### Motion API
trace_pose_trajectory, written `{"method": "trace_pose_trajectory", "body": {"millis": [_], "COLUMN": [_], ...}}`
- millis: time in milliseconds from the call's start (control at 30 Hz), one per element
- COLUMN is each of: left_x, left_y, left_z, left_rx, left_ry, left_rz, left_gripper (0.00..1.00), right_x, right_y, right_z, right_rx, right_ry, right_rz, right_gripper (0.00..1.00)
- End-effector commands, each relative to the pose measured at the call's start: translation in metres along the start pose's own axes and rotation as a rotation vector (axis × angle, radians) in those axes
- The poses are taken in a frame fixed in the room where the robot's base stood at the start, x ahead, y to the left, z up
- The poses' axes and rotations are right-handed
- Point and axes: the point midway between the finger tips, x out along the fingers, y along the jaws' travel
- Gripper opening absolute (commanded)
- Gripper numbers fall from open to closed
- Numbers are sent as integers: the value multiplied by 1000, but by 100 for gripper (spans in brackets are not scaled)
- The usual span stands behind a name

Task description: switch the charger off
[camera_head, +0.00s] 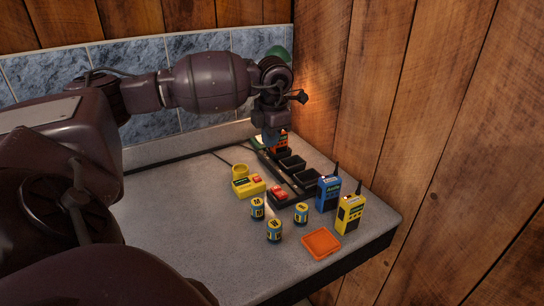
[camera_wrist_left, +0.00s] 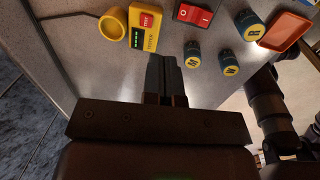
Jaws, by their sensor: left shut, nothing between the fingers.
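The black charger (camera_head: 295,178) stands on the grey counter near the wood wall, with a row of slots. Its red rocker switch (camera_head: 278,193) is at the near end. The switch, marked O and I, also shows in the left wrist view (camera_wrist_left: 193,13); I cannot tell which side is pressed. My left gripper (camera_head: 270,138) is over the charger's far end, in front of an orange radio (camera_head: 281,143) that it partly hides. In the left wrist view the gripper's fingers (camera_wrist_left: 164,62) are together and empty, apart from the switch. My right gripper is not visible.
A yellow tester (camera_head: 245,183) with a red button sits left of the switch. Three batteries (camera_head: 274,231), an orange tray (camera_head: 321,243), a blue radio (camera_head: 327,192) and a yellow radio (camera_head: 349,214) stand near the charger. The counter's left part (camera_head: 180,215) is clear.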

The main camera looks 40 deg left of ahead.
Motion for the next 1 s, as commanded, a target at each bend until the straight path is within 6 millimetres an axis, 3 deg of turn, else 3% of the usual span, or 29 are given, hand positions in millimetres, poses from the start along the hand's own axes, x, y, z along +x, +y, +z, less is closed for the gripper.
{"method": "trace_pose_trajectory", "body": {"millis": [300,1000], "left_x": [-25,-26], "left_y": [6,6], "left_z": [0,0], "left_rx": [0,0], "left_ry": [0,0], "left_rz": [0,0], "left_gripper": [0,0], "right_x": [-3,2], "right_y": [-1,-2], "right_z": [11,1], "right_rx": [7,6], "right_ry": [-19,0], "right_rz": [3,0], "right_gripper": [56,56]}}
